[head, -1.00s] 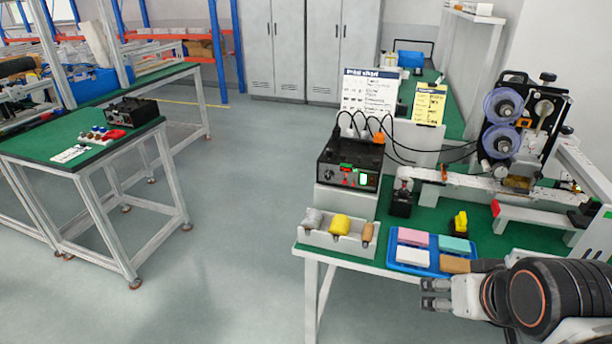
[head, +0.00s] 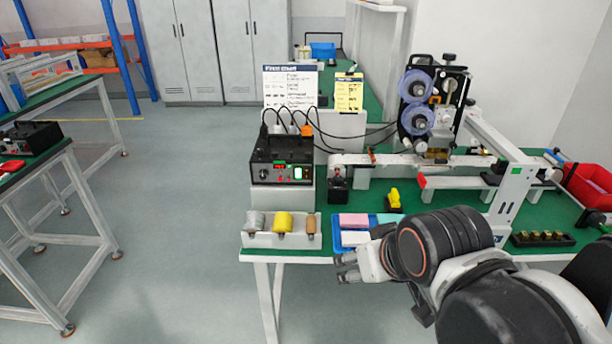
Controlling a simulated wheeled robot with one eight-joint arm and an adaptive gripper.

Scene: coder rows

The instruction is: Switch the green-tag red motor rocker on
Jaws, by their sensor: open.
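A black control box (head: 282,150) stands on a white riser near the left end of the green-topped bench. Its front face has a small green tag (head: 279,164), a small red control (head: 280,178) below it, and a lit green control (head: 298,173) to the right. These are too small to tell which is the motor rocker or its position. My gripper (head: 345,267) is open and empty, at the bench's front edge, below and to the right of the box and clear of it. My arm hides part of the bench.
A tray with grey, yellow and tan rolls (head: 268,239) lies before the box. A blue tray with coloured blocks (head: 337,233) is beside my gripper. A small black device (head: 338,190) stands right of the box. Cables rise behind it. A reel machine (head: 430,110) stands further right.

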